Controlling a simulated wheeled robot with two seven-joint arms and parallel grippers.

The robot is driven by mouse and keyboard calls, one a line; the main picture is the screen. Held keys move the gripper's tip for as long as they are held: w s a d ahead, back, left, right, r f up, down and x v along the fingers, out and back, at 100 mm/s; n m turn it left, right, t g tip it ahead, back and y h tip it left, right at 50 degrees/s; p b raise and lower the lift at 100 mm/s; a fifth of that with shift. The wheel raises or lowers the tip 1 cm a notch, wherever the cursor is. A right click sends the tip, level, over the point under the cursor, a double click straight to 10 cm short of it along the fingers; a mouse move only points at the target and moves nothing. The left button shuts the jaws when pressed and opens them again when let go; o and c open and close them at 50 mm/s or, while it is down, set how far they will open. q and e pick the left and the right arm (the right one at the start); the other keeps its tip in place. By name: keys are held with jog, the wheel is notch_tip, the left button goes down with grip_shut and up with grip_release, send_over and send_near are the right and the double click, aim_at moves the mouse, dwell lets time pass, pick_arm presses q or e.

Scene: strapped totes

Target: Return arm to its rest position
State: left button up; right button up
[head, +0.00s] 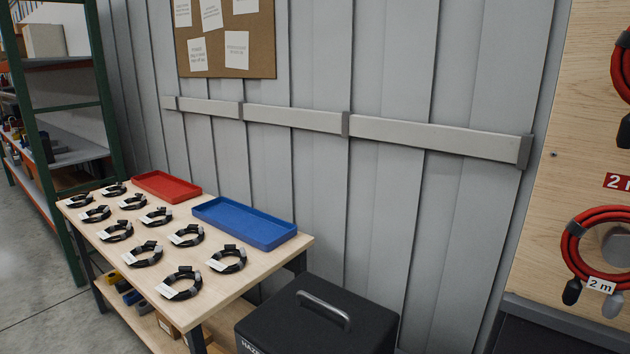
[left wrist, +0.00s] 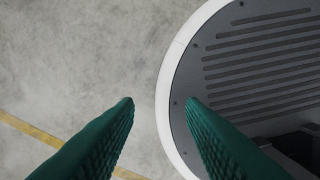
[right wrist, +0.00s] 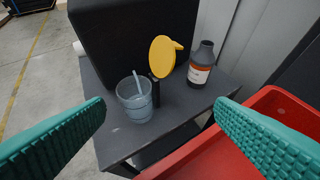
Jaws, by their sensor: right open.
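Neither gripper shows in the head view. In the left wrist view my left gripper (left wrist: 158,102) points down with its two green fingers apart, nothing between them, over bare concrete floor and the rim of my round base. In the right wrist view my right gripper (right wrist: 160,112) is open, its teal fingers wide apart. Beyond and between its fingers are a clear cup (right wrist: 135,106) with a stick in it, a yellow round-headed item (right wrist: 162,57) and a dark bottle (right wrist: 201,66) with an orange and white label. It touches none of them.
A red bin (right wrist: 270,105) lies close by my right gripper, beside a dark table (right wrist: 175,124). In the head view, a wooden table (head: 230,286) holds several coiled black cables, a red tray (head: 166,187) and a blue tray (head: 244,222). A black case (head: 315,325) stands beside it.

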jog(key=s+a+r+m+g+h, duration=0.1)
jog(key=s+a+g+h, duration=0.15)
jog(key=s, duration=0.55)
jog(key=s+a+r+m+g+h, duration=0.15)
jog(key=s+a+g, duration=0.25)
jog(key=s, duration=0.4)
notch_tip(320, 180, down, 30)
jog(key=s+r+g+b, duration=0.1)
jog(key=s+g+b, duration=0.1)
jog(key=b, duration=0.1)
pick_arm(q)
jog(key=f, duration=0.1)
jog(key=f+b, duration=0.1)
jog(key=f, duration=0.1)
jog(key=f+b, duration=0.1)
jog(key=f, duration=0.1)
jog(key=shift+s+f, duration=0.1)
jog(key=shift+s, duration=0.3)
pick_arm(e)
jog(key=s+d+f, duration=0.3)
jog(key=s+f, duration=1.3)
jog(key=f, duration=0.3)
jog(key=shift+s+d+g, duration=0.15)
jog(key=shift+s+g, duration=0.2)
jog(key=shift+g, duration=0.1)
jog(key=shift+f+n, duration=0.1)
jog(key=shift+n, duration=0.15)
